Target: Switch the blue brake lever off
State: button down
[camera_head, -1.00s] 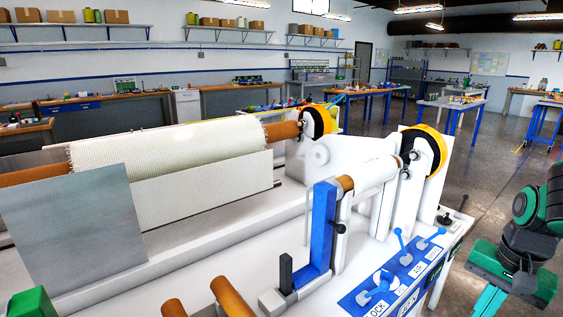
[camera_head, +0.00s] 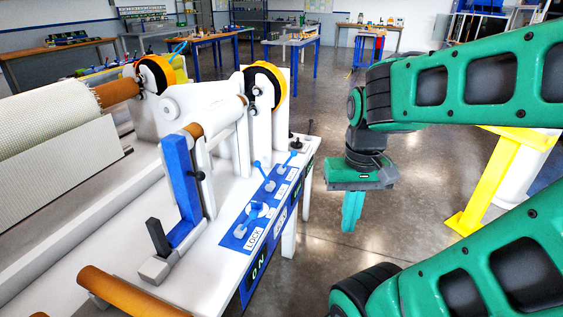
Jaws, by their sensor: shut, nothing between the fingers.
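Blue levers stand on a blue labelled panel (camera_head: 232,240) at the right edge of the white machine. A near lever (camera_head: 257,208) stands by the label "LOCK". A middle lever (camera_head: 259,166) and a far lever (camera_head: 291,146) tilt up farther along the panel. The other labels are too small to read, so I cannot tell which is the brake lever. My gripper (camera_head: 352,212) is shut and empty. It points down over the floor, right of the machine and apart from the levers.
The white machine (camera_head: 110,240) carries a mesh-covered roll (camera_head: 45,125), an upright blue bar (camera_head: 180,190) and black-and-yellow wheels (camera_head: 265,88). A dark knob (camera_head: 298,145) stands at its far right corner. A yellow frame (camera_head: 490,185) stands at right. Floor between machine and frame is clear.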

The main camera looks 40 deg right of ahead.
aim_at(293, 153)
jog(key=k, duration=1.2)
jog(key=z, duration=0.45)
jog(key=i, duration=1.8)
jog(key=u, duration=0.35)
